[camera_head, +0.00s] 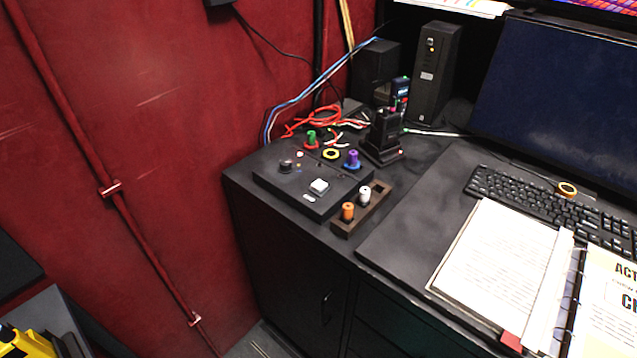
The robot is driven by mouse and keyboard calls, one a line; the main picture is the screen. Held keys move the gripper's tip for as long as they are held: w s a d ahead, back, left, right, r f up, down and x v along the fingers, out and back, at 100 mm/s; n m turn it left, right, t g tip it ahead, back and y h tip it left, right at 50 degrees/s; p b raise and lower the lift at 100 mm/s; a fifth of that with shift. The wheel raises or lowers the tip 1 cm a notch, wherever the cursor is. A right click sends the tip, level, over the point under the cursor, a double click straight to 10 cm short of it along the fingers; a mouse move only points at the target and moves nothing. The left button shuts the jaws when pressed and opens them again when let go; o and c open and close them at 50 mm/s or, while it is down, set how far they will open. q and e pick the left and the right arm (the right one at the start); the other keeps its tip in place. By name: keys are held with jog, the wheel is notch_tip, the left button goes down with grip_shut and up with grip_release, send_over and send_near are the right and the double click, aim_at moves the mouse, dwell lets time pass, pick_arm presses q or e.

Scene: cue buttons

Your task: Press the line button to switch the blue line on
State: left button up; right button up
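A dark control panel (283,184) lies on the left end of the black desk. A white square button (319,186) stands near its front edge, with a small pale label (309,198) in front of it. A dark round knob (286,166) is at the panel's left, with small lights beside it. A green peg (311,139) on a red base, a yellow ring (331,153) and a purple peg (352,159) on a blue base are along the back. No lettering is readable, so I cannot tell which control is the line button. Neither gripper is in view.
A small tray (374,210) with an orange peg (347,211) and a white peg (365,196) sits right of the panel. A radio in its dock (384,140) and red cables (318,120) stand behind. An open binder (497,262) and keyboard (545,204) lie right. A red wall (150,130) is left.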

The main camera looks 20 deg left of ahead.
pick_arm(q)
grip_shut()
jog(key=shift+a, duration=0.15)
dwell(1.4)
